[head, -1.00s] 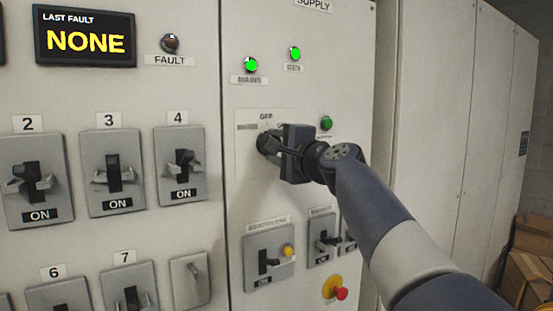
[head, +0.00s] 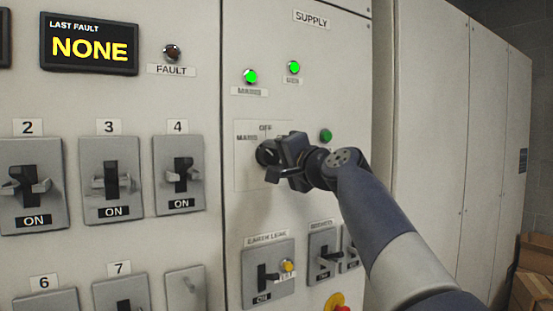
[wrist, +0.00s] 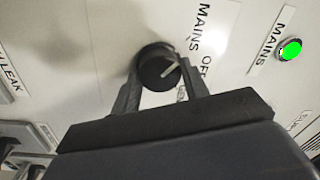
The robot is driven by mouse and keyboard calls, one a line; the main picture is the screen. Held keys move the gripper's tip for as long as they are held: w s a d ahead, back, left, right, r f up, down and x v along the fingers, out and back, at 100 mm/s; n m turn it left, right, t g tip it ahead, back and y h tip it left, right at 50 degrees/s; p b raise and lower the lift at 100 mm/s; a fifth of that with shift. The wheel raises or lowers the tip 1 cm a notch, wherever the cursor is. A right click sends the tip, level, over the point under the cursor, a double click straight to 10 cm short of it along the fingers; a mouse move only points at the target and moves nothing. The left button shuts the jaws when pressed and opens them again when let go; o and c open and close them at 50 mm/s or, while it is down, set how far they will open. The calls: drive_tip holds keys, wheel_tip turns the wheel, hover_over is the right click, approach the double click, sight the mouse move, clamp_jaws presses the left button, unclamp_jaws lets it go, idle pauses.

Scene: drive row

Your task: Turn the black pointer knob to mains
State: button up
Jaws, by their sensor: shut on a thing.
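The black pointer knob (head: 266,153) is on the supply panel, partly hidden by my gripper in the head view. In the wrist view the knob (wrist: 155,65) sits between my two fingers, and its white line points up and right. That line lies between the OFF label (wrist: 205,65) and the MAINS label (wrist: 199,28); its exact setting is hard to tell. My gripper (wrist: 160,84) is shut on the knob, a finger on each side. A third label is mostly hidden behind the right finger.
Green lamps for MAINS (head: 250,76) and another supply (head: 293,67) are lit above the knob. A green button (head: 326,135) is close to my gripper. Below are an earth leak switch (head: 268,277) and a red button (head: 338,308). Breakers stand at left.

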drive_tip(key=o, duration=1)
drive_tip(key=shift+c, duration=0.2)
drive_tip(key=b+v, duration=0.2)
drive_tip(key=v, duration=0.8)
drive_tip(key=shift+s+d, duration=0.2)
drive_tip(key=shift+s, duration=0.15)
drive_tip(key=shift+w+a, duration=0.1)
drive_tip(key=p+x, duration=0.2)
drive_tip(key=x, duration=0.8)
drive_tip(key=shift+w+a, duration=0.15)
drive_tip(key=shift+w, duration=0.1)
